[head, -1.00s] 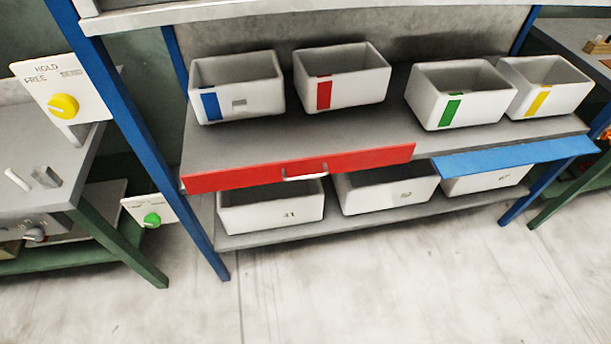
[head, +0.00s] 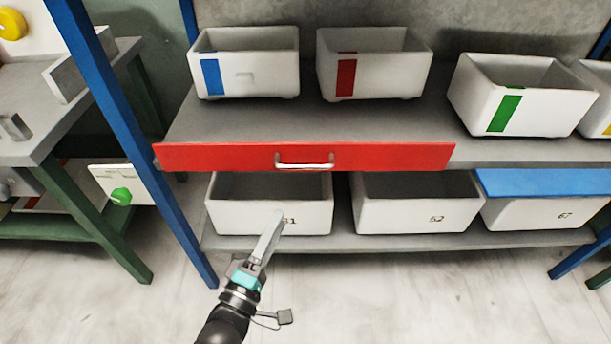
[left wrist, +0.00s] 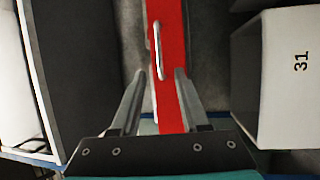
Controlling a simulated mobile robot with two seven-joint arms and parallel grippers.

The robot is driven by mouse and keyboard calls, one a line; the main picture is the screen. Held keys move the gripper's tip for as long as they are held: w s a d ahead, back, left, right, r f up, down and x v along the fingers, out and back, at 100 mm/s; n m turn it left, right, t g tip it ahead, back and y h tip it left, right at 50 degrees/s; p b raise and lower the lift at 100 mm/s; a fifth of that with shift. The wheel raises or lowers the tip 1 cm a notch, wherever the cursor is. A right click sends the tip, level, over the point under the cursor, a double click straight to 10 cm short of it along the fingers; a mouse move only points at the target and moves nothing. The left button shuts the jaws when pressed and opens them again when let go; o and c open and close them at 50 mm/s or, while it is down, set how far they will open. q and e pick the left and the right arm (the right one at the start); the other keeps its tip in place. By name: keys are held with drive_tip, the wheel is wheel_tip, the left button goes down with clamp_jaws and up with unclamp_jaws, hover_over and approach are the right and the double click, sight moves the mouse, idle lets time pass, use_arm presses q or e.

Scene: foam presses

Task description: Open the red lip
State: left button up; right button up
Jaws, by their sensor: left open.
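The red lip (head: 215,157) is a long flat board along the front edge of the shelf, with a silver handle (head: 304,163) near its middle. In the left wrist view the red lip (left wrist: 168,95) runs lengthwise, and its handle (left wrist: 158,50) lies ahead, between the lines of the two fingers. My left gripper (head: 278,213) is below the handle and slightly left of it, in front of the bin marked 31. It is open and empty, with its fingers (left wrist: 160,75) apart and short of the handle. My right gripper is out of view.
Bins 31 (head: 230,215) and 52 (head: 410,215) stand on the lower shelf. Bins with blue (head: 260,75), red (head: 390,78) and green (head: 540,110) labels stand above. A blue lip (head: 545,182) is at the right. A blue post (head: 130,140) stands left. The floor in front is clear.

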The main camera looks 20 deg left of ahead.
sight(306, 166)
use_arm(q)
drive_tip(key=shift+w+d+r+b, duration=0.3)
drive_tip(key=shift+w+r+b, duration=0.25)
drive_tip(key=shift+w, duration=1.95)
drive_tip(key=shift+w+d+r+b, duration=0.35)
drive_tip(key=shift+w+b, duration=0.4)
drive_tip(key=shift+w, duration=1.7)
drive_tip(key=shift+w+d+r+b, duration=0.25)
drive_tip(key=shift+w+r+b, duration=0.35)
drive_tip(key=shift+w, duration=1.9)
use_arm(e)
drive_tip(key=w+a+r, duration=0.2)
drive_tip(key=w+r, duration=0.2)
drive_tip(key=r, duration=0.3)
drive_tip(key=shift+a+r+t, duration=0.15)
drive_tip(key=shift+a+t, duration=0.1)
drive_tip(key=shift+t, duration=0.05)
use_arm(q)
drive_tip(key=shift+f, duration=0.1)
drive_tip(key=shift+c, duration=0.2)
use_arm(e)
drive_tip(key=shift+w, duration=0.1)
use_arm(q)
clamp_jaws()
